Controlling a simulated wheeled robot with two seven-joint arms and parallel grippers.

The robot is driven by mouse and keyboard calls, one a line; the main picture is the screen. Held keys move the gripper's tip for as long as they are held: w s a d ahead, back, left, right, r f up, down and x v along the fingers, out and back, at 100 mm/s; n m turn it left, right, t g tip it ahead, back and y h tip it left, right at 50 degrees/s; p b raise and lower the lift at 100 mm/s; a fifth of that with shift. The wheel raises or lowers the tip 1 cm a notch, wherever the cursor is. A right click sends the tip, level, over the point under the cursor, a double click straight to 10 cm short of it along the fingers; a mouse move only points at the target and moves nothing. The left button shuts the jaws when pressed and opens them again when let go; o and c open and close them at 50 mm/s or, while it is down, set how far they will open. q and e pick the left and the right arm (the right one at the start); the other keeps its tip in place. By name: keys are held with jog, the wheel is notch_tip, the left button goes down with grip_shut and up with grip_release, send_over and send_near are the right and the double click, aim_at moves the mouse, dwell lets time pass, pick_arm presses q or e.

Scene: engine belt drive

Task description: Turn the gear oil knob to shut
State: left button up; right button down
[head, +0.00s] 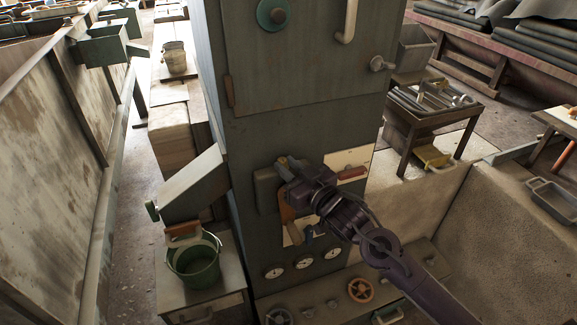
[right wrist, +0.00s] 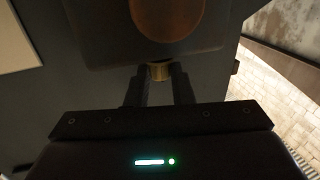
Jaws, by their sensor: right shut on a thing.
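My right gripper (head: 286,166) reaches in from the lower right to the front of the tall grey-green cabinet. It is at the upper edge of a dark box (head: 265,190) mounted there. In the right wrist view my right gripper (right wrist: 160,76) is shut on a small brass piece (right wrist: 160,71), seemingly the gear oil knob, at the edge of a dark plate (right wrist: 110,45). Only a short part of the knob shows between the fingertips, and its turned position cannot be told. In the head view my gripper hides the knob. My left gripper is not in view.
An orange-brown lever (head: 287,217) hangs just below my right gripper. Several round gauges (head: 304,262) and an orange handwheel (head: 360,290) sit lower. A green bucket (head: 194,265) stands left of the cabinet. A tool table (head: 430,115) stands at the right.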

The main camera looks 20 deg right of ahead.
jog(key=c, duration=1.5)
grip_release()
jog(key=shift+c, duration=0.2)
jog(key=shift+s, duration=0.1)
jog(key=shift+s+d+f, duration=0.1)
jog(key=shift+s+d, duration=0.05)
jog(key=shift+s, duration=0.2)
jog(key=v, duration=0.7)
jog(key=shift+b, duration=0.4)
jog(key=shift+w, duration=0.1)
